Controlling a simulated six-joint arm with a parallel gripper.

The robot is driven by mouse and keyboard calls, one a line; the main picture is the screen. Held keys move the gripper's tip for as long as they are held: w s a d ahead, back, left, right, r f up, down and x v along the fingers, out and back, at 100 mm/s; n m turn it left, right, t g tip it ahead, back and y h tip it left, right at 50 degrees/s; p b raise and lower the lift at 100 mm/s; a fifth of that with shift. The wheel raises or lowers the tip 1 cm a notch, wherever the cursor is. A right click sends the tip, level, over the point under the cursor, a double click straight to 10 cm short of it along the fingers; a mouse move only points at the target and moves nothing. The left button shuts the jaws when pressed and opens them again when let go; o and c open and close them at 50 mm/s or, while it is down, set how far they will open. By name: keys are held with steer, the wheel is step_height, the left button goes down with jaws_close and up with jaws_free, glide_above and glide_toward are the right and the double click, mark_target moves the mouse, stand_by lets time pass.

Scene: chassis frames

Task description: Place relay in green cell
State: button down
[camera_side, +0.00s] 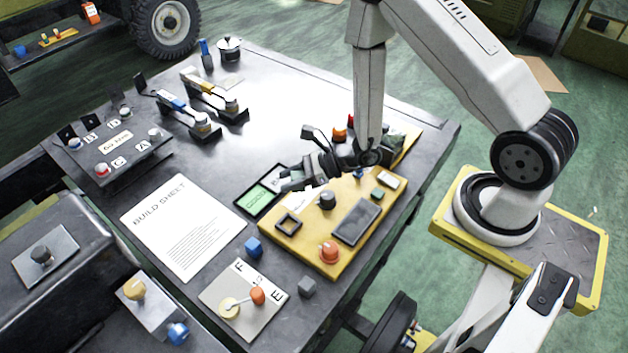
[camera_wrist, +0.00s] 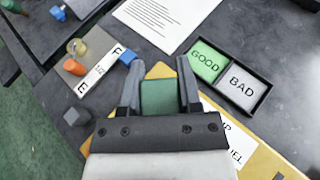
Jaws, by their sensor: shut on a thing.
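My gripper (camera_side: 289,182) is shut on a dark green block, which I take to be the relay (camera_wrist: 158,97). Both fingers touch its sides in the wrist view. In the side view the block is not clearly visible at the fingertips. A black tray (camera_side: 240,207) lies on the table by the yellow panel, with a green cell marked GOOD (camera_wrist: 207,62) and a grey cell marked BAD (camera_wrist: 241,88). The green cell looks empty. In the wrist view the tray is to the right of my gripper, which appears over the edge of the yellow panel (camera_side: 345,235).
The panel carries a black knob (camera_side: 327,200), an orange button (camera_side: 329,252) and a small green block (camera_side: 377,193). A blue block (camera_side: 253,247), a grey cube (camera_side: 307,287) and an F/E plate (camera_side: 243,300) are nearby. A build sheet (camera_side: 183,227) lies left of the tray.

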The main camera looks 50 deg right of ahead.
steer(key=w+a+f, duration=0.1)
steer(key=w+f, duration=0.3)
steer(key=w, duration=0.5)
glide_above(250, 200)
steer(key=s, duration=0.1)
step_height(250, 200, down, 5)
steer(key=shift+s+r, duration=0.1)
steer(key=shift+r, duration=0.1)
steer(key=shift+w+f, duration=0.3)
steer(key=shift+f, duration=0.05)
steer(key=shift+w+f, duration=0.3)
steer(key=shift+f, duration=1.5)
steer(key=shift+f, duration=0.25)
steer(key=shift+c, duration=1.4)
jaws_free()
steer(key=shift+f, duration=0.1)
steer(key=shift+s, duration=0.15)
